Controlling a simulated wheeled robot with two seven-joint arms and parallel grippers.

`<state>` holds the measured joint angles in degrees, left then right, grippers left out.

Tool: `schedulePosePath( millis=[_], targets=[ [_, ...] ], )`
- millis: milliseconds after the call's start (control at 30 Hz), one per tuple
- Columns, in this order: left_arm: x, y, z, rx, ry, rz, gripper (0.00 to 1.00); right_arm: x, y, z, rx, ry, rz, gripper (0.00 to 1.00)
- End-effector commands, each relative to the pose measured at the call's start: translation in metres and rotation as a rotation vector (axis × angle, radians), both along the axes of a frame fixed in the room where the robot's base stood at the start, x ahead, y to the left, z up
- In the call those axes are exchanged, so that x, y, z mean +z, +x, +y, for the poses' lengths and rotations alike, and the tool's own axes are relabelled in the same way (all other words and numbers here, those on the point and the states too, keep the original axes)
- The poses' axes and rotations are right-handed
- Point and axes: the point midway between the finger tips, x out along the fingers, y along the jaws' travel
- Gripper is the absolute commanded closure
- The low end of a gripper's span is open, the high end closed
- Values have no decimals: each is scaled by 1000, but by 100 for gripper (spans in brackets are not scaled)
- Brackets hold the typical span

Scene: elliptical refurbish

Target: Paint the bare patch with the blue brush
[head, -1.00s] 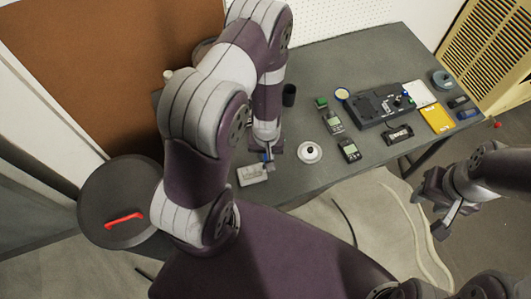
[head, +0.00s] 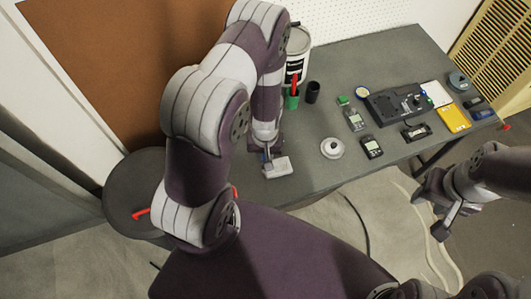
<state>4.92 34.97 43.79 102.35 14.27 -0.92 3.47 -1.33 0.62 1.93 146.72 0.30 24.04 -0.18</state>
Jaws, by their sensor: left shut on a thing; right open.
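My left gripper (head: 267,153) points down over the front left of the grey table (head: 340,75). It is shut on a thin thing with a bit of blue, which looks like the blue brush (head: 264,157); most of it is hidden. A pale grey block (head: 277,168) lies just below and right of the gripper; I cannot tell whether the brush touches it. I cannot make out a bare patch. My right gripper (head: 437,212) is open and empty, off the table's front right edge.
A white paint can (head: 299,48), a green cup (head: 292,103) with a red handle, and a black cup (head: 313,92) stand behind the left gripper. A white round lid (head: 332,148) and small devices (head: 372,147) lie rightward. A round stool (head: 128,195) stands left.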

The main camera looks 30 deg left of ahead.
Motion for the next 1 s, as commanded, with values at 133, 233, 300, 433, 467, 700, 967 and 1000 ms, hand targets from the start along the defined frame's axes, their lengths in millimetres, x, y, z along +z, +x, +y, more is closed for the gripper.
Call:
schedulePosePath(
  millis=[133,233,300,433,467,700,967,1000],
  targets=[
    [29,-1,0,-1,0,-1,100,21,1,0,0,0,-2,57],
    [38,0,0,-1,0,-1,100,29,0,0,0,0,-1,57],
    [45,-1,0,-1,0,-1,100,36,0,0,0,0,-1,57],
    [56,-1,0,-1,0,-1,100,47,0,0,0,0,-1,57],
    [59,-1,0,-1,0,-1,100,50,0,0,0,0,-1,57],
    [77,-1,0,-2,0,-1,100,67,0,0,0,0,-1,57],
    [77,-1,1,-2,0,-1,100,67,0,0,0,0,-1,57],
    [77,-1,1,-2,0,-1,100,67,0,0,0,0,-1,57]
  ],
)
